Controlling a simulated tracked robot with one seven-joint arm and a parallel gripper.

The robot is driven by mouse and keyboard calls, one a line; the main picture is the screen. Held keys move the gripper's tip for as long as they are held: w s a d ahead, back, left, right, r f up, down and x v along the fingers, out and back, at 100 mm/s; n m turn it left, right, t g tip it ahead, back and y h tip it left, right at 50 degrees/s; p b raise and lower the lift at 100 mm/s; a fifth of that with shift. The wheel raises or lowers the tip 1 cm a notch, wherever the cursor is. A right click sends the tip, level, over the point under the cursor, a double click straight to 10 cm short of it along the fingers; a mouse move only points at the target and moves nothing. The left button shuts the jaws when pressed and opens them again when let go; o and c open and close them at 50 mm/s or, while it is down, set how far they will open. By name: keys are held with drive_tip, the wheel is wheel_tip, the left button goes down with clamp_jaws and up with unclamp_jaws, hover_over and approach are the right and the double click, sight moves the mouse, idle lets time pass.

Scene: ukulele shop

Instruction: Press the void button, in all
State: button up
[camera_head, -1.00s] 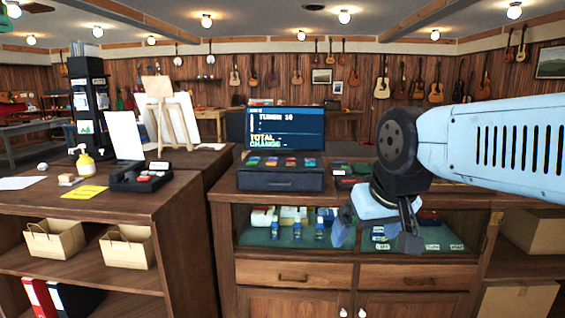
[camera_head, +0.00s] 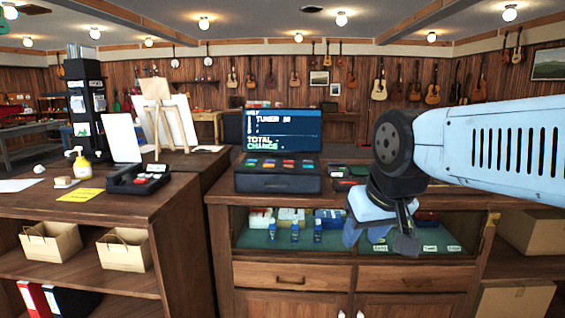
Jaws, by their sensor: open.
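A cash register (camera_head: 278,183) stands on the wooden counter, with a row of several coloured buttons (camera_head: 283,163) on its top: blue, orange, red and others. I cannot read which one is the void button. Its blue screen (camera_head: 284,131) stands behind the buttons and shows text with "TOTAL" and "CHANGE". My gripper (camera_head: 381,240) hangs to the right of the register, in front of the counter's glass display. It is open and empty, apart from the buttons and lower than them. My arm comes in from the right.
A dark tray (camera_head: 343,184) lies right of the register. The display (camera_head: 272,236) below holds small bottles.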

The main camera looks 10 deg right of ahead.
clamp_jaws()
idle(0.9)
